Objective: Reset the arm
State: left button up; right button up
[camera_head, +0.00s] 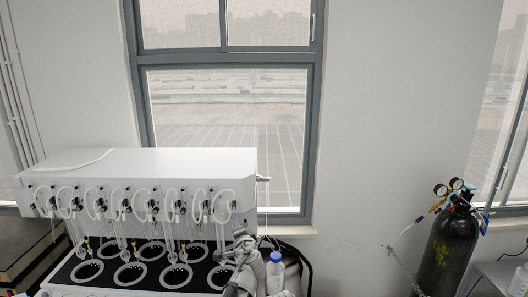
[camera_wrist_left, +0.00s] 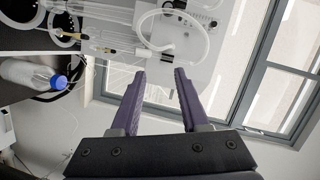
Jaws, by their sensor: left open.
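My left gripper (camera_head: 241,238) shows small and grey at the bottom middle of the head view, in front of the right end of the white multi distiller (camera_head: 150,168). In the left wrist view its two dark purple fingers (camera_wrist_left: 160,73) stand apart with nothing between them. The distiller's tubes and glassware (camera_wrist_left: 170,40) lie beyond the fingertips there. My right gripper is not in either view.
A clear bottle with a blue cap (camera_head: 275,270) stands just right of my left gripper; it also shows in the left wrist view (camera_wrist_left: 35,75). Ring-shaped openings (camera_head: 132,272) line the distiller's front. A dark gas cylinder with gauges (camera_head: 448,250) stands at the right.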

pick_arm(q)
jog(key=s+a+f+n+g+y, duration=0.2)
jog(key=s+a+f+n+g, duration=0.3)
jog(key=a, duration=0.4)
jog(key=s+a+f+n+g+h, duration=0.3)
jog(key=s+f+n+g, duration=0.35)
jog(key=s+f, duration=0.7)
jog(key=s+d+g+h, duration=0.3)
jog(key=s+d, duration=0.1)
jog(key=s, duration=0.5)
jog(key=s+d+f+m+b, duration=0.1)
jog(key=s+d+f+b, duration=0.2)
jog(key=f+b, duration=0.7)
jog(key=s+d+f+m+g+y+b, duration=0.1)
jog(key=s+d+f+m+b, duration=0.1)
jog(key=d+f+b, duration=0.6)
notch_tip(320, 180, down, 3)
jog(key=s+b, duration=0.1)
jog(key=b, duration=0.2)
jog(key=shift+s, duration=0.25)
jog(key=shift+m, duration=0.25)
